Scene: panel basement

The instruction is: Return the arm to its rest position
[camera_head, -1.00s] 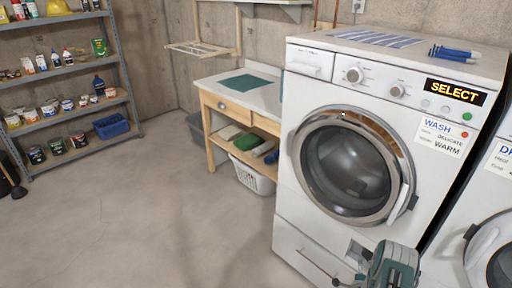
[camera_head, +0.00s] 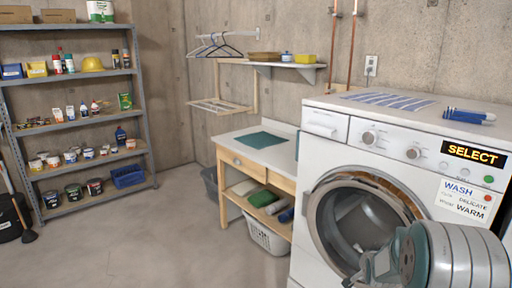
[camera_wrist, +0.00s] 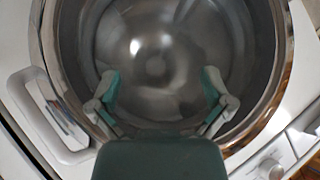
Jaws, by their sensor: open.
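My gripper (camera_wrist: 158,88) is open and empty in the wrist view, its two green-and-grey fingers spread before the round washer door (camera_wrist: 205,35). The door's white handle (camera_wrist: 45,115) is left of the fingers, apart from them. In the head view my gripper (camera_head: 368,268) is low, in front of the lower part of the washer door (camera_head: 345,215). My grey, ringed arm covers the door's lower right, so the handle is hidden there. The white washer (camera_head: 325,160) has a lit SELECT display (camera_head: 474,153).
A wooden table (camera_head: 240,165) with a green mat stands left of the washer, a white basket (camera_head: 268,238) under it. A metal shelf unit (camera_head: 148,150) holds cans and bottles at the far left. Blue-handled items (camera_head: 468,116) lie on the washer top.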

